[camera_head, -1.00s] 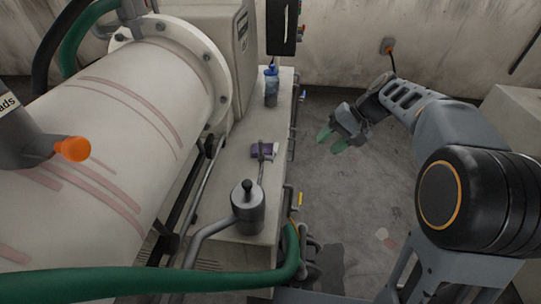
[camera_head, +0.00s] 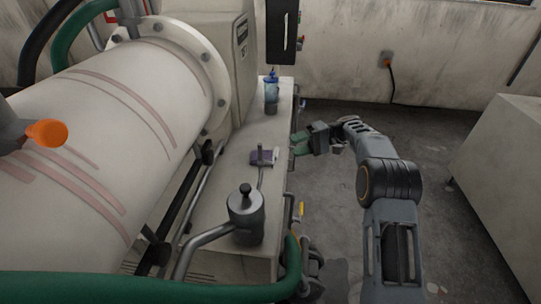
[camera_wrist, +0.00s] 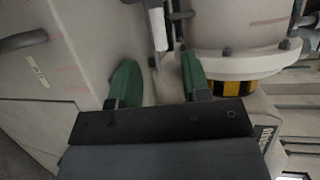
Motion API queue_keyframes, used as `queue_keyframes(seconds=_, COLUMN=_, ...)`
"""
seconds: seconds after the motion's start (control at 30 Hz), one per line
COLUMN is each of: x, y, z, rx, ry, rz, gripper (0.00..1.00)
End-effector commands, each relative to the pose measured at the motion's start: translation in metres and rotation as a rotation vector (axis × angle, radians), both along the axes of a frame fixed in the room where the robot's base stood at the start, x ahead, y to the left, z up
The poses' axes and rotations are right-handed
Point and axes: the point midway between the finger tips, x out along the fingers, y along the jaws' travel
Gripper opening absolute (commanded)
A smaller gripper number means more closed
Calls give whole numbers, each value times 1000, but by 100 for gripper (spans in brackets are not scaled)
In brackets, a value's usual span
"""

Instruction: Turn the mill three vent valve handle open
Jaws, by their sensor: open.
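My gripper (camera_head: 298,144) is open and empty beside the right edge of the bench (camera_head: 230,166), with its green fingers pointing left. In the wrist view the two green fingers (camera_wrist: 158,80) stand apart with nothing between them. A small yellow piece (camera_head: 300,209) shows on the pipe fittings at the bench's right side, nearer the camera than my gripper. I cannot tell whether it is the mill three vent valve handle, and no label for that valve is readable. A white cylindrical part (camera_wrist: 157,29) lies beyond the fingers in the wrist view.
The large pale mill drum (camera_head: 110,135) fills the left, with an orange knob (camera_head: 47,133). A green hose (camera_head: 150,282) crosses the front. Floor right of the bench is partly clear.

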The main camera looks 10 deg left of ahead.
Motion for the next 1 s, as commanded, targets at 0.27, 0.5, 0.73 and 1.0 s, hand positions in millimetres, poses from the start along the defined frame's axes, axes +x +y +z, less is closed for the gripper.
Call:
queue_keyframes(seconds=0.27, x=-24, y=47, z=-9, rx=-2, ry=2, rz=3, gripper=43)
queue_keyframes(seconds=0.5, x=-36, y=72, z=-14, rx=-3, ry=1, rz=0, gripper=43)
queue_keyframes(seconds=0.73, x=-41, y=82, z=-17, rx=-3, ry=1, rz=-1, gripper=43)
queue_keyframes(seconds=1.0, x=-41, y=82, z=-17, rx=-3, ry=1, rz=-2, gripper=43)
